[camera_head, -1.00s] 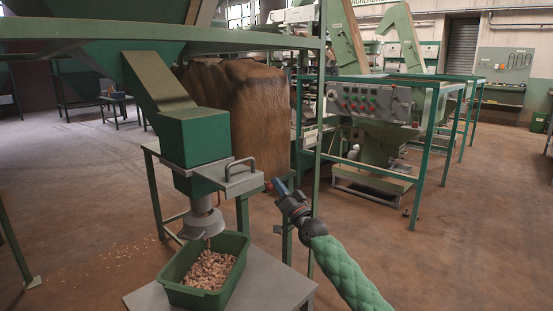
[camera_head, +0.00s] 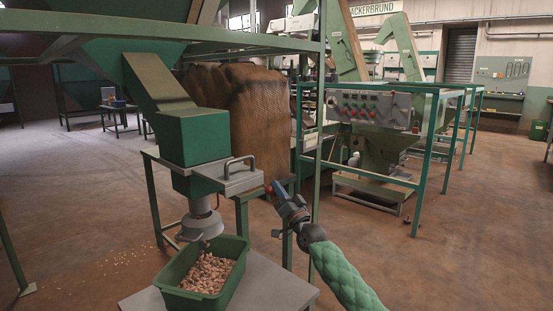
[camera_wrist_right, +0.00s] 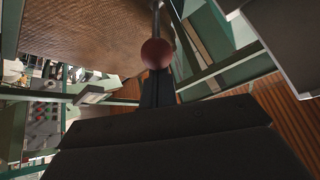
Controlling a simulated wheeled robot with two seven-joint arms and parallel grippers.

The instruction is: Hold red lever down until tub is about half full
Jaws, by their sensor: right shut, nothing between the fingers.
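A green tub (camera_head: 231,281) sits on a grey stand under the grey spout (camera_head: 201,223) of a green hopper box (camera_head: 194,137). Pale brown nuts (camera_head: 208,273) lie heaped in it, below the rim; the exact depth is hard to tell. The red lever's ball knob (camera_head: 268,188) is at the right of the spout housing. It also shows in the right wrist view (camera_wrist_right: 157,53), at the end of a thin rod. My right gripper (camera_head: 277,189) is shut and empty, its tip right at the knob; I cannot tell whether they touch. My left gripper is out of view.
A grey stand top (camera_head: 272,288) extends right of the tub. Green frame posts (camera_head: 320,140) stand close behind my right arm. A control panel (camera_head: 370,107) with red knobs stands farther back. Scattered nuts lie on the floor left of the stand.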

